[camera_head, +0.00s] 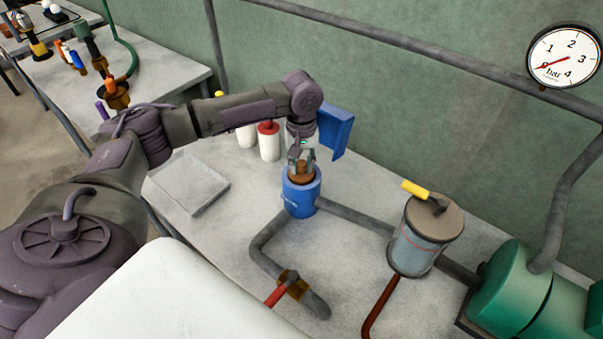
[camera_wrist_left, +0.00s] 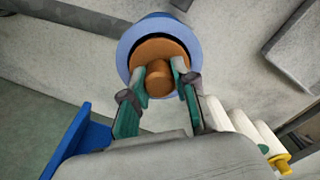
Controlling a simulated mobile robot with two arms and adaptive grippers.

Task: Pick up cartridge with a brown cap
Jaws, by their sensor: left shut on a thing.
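A brown cap (camera_head: 302,175) shows at the open top of a blue housing (camera_head: 300,198) on the table. The body of the cartridge under the cap is hidden inside the housing. In the left wrist view the round brown cap (camera_wrist_left: 150,50), with a raised knob (camera_wrist_left: 160,82), sits within the blue rim (camera_wrist_left: 125,55). My left gripper (camera_head: 302,163) points down over it and is shut on the knob of the brown cap; its green-padded fingers (camera_wrist_left: 162,75) are on both sides of the knob. My right gripper is not in view.
White cartridges, one with a red cap (camera_head: 268,127), stand behind the housing; a yellow cap (camera_wrist_left: 281,164) also shows. A blue panel (camera_head: 337,130) stands beside my gripper. A clear-walled vessel (camera_head: 412,250) and grey pipes (camera_head: 355,217) lie right. A flat grey plate (camera_head: 190,182) lies left.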

